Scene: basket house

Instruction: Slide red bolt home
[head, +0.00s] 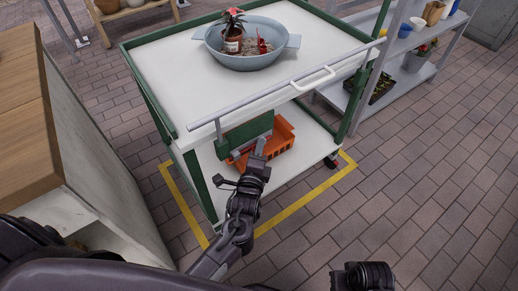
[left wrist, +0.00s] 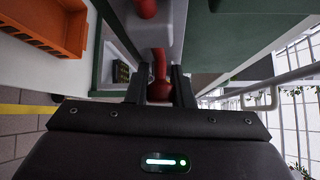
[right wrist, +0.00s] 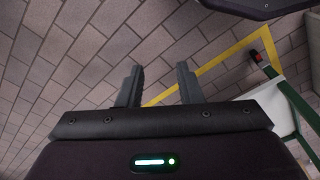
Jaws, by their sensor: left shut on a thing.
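The red bolt (left wrist: 159,65) shows in the left wrist view as a red rod running along a light grey housing (left wrist: 178,28), with a rounded red knob (left wrist: 159,91) at its near end. My left gripper (left wrist: 159,88) is shut on that knob, one dark finger on each side. In the head view the left gripper (head: 257,152) is at the front of the cart, by the green panel (head: 250,133) under the top. The bolt is mostly hidden there by the gripper. My right gripper (right wrist: 157,85) is open and empty above the brick floor, away from the cart.
The white-topped green cart (head: 185,75) carries a blue-grey basin (head: 243,60) with a potted plant. An orange crate (head: 283,140) sits on its lower shelf. A push rail (head: 265,98) runs along the front. A wooden-topped cabinet (head: 25,120) stands left. Floor at right is clear.

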